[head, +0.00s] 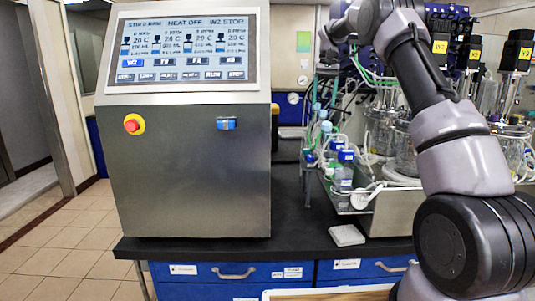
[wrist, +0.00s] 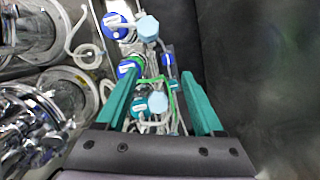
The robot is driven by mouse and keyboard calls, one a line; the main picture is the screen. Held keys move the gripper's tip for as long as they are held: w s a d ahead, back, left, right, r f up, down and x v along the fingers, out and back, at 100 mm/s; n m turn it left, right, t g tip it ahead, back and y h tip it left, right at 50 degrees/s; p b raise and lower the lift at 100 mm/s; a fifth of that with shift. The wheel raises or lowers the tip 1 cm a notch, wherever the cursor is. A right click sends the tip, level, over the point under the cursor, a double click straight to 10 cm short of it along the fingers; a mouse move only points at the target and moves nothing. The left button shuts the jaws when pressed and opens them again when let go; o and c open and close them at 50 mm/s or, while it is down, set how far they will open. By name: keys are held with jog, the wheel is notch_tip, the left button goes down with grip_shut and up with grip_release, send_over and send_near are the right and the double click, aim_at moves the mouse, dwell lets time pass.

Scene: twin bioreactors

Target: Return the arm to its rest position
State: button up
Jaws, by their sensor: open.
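My arm rises at the right of the head view and bends over to the upper left, above the bench. My gripper (wrist: 160,88) shows in the wrist view with its two green fingers apart. It is open, with nothing held between the fingers. Below and beyond the fingers are several bottles with blue and light-blue caps (wrist: 147,28) and tubing. In the head view the gripper's fingertips cannot be made out.
A steel control cabinet (head: 195,165) with a screen (head: 182,47) stands on the black bench (head: 290,215). Glass reactor vessels (head: 405,145) and capped bottles (head: 345,170) crowd the right side near my arm. A small white block (head: 347,235) lies near the bench's front edge. Floor is clear at left.

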jog(key=s+d+r+t, duration=0.1)
jog(key=s+r+t, duration=0.1)
jog(key=s+r, duration=0.35)
jog(key=s+r+t, duration=0.1)
jog(key=s+r, duration=0.1)
jog(key=s, duration=0.7)
jog(key=s+d+r+t, duration=0.1)
jog(key=s+r+t, duration=0.1)
jog(key=s+r, duration=0.35)
jog(key=s+f+t, duration=0.2)
jog(key=s+f, duration=0.2)
jog(key=s, duration=0.6)
jog(key=s+f+t, duration=0.2)
jog(key=s+f, duration=0.3)
jog(key=s, duration=0.5)
jog(key=shift+s+m+t+y, duration=0.15)
jog(key=shift+m+t+y, duration=0.15)
